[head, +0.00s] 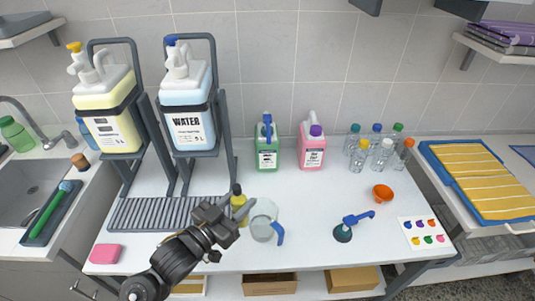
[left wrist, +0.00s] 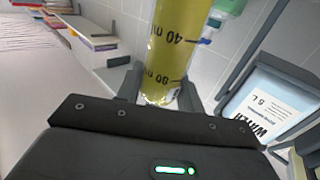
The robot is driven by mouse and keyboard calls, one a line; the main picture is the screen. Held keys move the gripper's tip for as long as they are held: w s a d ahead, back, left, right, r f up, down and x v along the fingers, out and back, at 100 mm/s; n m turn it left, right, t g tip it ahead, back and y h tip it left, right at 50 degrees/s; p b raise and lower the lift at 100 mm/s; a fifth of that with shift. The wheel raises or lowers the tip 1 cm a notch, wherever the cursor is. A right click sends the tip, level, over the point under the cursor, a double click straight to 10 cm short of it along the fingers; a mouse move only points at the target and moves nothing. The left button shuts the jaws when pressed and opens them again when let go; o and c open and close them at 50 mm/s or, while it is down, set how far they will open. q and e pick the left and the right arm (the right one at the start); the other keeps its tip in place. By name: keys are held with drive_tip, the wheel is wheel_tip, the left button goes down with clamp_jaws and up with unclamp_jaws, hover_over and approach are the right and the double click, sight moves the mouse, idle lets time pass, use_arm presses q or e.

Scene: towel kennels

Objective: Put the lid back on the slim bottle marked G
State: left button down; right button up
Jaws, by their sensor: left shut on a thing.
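My left gripper (head: 241,210) is shut on a slim clear container of yellow liquid (head: 239,203), held upright above the front of the table. It has a dark top in the head view; in the left wrist view the yellow container (left wrist: 172,45) shows black millilitre marks, and no G is legible. Several small clear bottles (head: 381,155) stand at the right back, with green, blue, orange and pale tops. Their markings are too small to read, so I cannot tell which is G. I cannot make out a loose lid. My right gripper is out of view.
A clear jug (head: 262,222) with a blue handle stands just right of my left gripper. A blue-handled dark tool (head: 343,234), an orange bowl (head: 382,193) and a colour-dot card (head: 425,231) lie right. A pink sponge (head: 105,254) lies left.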

use_arm(q)
drive_tip(key=a+n+t+y+b, duration=0.2)
drive_tip(key=a+n+y+b, duration=0.3)
drive_tip(key=a, duration=1)
drive_tip(key=w+a+n+t+y+b, duration=0.1)
drive_tip(key=a+n+y+b, duration=0.4)
drive_tip(key=a, duration=1)
drive_tip(key=t+y+b, duration=0.1)
drive_tip(key=y+b, duration=0.1)
drive_tip(key=y, duration=0.2)
drive_tip(key=shift+a+y, duration=0.25)
drive_tip(key=shift+y, duration=0.15)
drive_tip(key=shift+w+f, duration=0.1)
drive_tip(key=w+a+f, duration=0.8)
drive_tip(key=w+f, duration=0.1)
drive_tip(key=w, duration=0.1)
drive_tip(key=shift+w, duration=0.3)
drive_tip(key=shift+f, duration=0.1)
